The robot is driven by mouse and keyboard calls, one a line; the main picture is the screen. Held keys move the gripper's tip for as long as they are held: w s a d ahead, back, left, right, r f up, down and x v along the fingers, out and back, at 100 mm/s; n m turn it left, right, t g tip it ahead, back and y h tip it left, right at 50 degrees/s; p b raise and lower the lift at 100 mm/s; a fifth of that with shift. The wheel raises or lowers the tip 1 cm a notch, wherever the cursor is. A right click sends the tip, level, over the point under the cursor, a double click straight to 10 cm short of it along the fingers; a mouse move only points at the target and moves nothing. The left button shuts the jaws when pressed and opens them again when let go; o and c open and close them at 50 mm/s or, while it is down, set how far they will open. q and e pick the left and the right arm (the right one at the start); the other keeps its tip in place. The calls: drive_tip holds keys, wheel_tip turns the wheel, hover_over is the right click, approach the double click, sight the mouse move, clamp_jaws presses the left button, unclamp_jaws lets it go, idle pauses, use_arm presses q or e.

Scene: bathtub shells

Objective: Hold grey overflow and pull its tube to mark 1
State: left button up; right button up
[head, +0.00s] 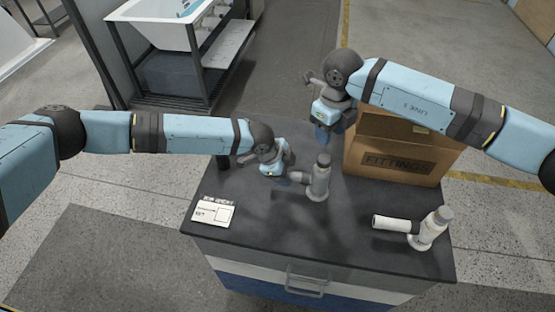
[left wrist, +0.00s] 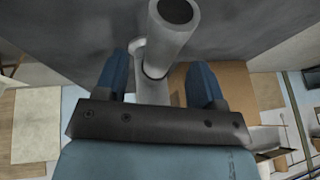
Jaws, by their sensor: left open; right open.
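The grey overflow (head: 318,183) stands upright on the dark bench top, its short tube (head: 297,177) pointing left. My left gripper (head: 282,180) is open at the tube side of it. In the left wrist view the grey tube's open end (left wrist: 176,12) faces the camera, and the grey part (left wrist: 153,90) lies between my left gripper's blue fingers (left wrist: 159,75), with gaps on both sides. My right gripper (head: 322,136) is open and empty, above and behind the grey overflow. No mark on the tube can be made out.
A white overflow (head: 430,232) with a longer tube stands at the right front of the bench (head: 300,235). A cardboard fittings box (head: 390,160) is at the back right. A job sheet (head: 214,212) lies at the left. The front middle is clear.

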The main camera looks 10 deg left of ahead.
sight(288, 173)
use_arm(q)
drive_tip(key=shift+x, duration=1.7)
